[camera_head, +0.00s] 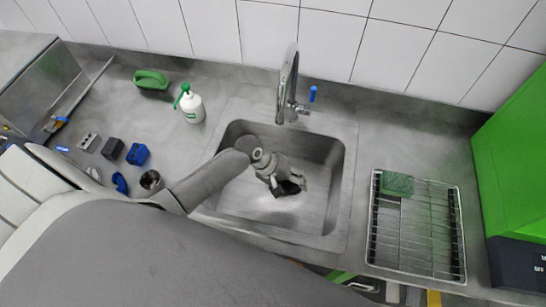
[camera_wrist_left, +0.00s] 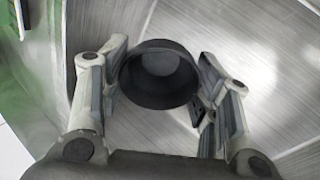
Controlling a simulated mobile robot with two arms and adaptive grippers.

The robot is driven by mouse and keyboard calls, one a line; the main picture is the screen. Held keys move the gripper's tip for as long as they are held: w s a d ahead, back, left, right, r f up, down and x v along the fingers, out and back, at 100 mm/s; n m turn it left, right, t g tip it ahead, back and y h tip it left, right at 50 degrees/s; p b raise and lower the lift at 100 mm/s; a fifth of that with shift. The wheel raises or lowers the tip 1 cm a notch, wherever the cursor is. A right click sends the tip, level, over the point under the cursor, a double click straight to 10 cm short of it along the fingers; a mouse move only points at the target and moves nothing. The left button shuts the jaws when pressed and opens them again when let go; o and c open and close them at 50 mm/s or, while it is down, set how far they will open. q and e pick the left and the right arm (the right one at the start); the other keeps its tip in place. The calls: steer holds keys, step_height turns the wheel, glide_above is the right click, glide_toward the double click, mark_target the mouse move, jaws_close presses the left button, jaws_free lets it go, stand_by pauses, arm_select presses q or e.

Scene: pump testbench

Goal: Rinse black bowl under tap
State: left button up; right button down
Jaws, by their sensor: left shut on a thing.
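My left gripper (camera_head: 284,180) reaches down into the steel sink (camera_head: 235,200) and is shut on the black bowl (camera_head: 293,187). In the left wrist view, the bowl (camera_wrist_left: 158,98) sits between the two fingers with its round opening showing, and it looks empty. In the head view, the gripper hides much of the bowl. The tap (camera_head: 289,80) rises behind the sink with a blue lever (camera_head: 312,93); the bowl is nearer to me than the spout. I cannot make out any running water. My right gripper is not in view.
A wire rack (camera_head: 430,228) with a green sponge (camera_head: 397,184) stands right of the sink. Small blocks (camera_head: 112,148) lie on the left counter. A green box (camera_head: 515,160) borders the right.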

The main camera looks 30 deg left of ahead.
arm_select(q)
steer(key=w+d+f+g+y, duration=0.1)
steer(key=d+y, duration=0.5)
steer(key=shift+w+d+f+g, duration=0.3)
steer(key=shift+w+d, duration=0.05)
stand_by(0.3)
steer(key=shift+r, duration=0.1)
stand_by(0.7)
steer(key=w+a+r+m+b, duration=0.25)
steer(key=r+b, duration=0.45)
steer(key=r, duration=0.6)
steer(key=s+a+r+m+b, duration=0.3)
steer(key=s+a+b, duration=0.4)
steer(key=s, duration=0.4)
steer(key=shift+a+r, duration=0.4)
steer(key=shift+r, duration=0.1)
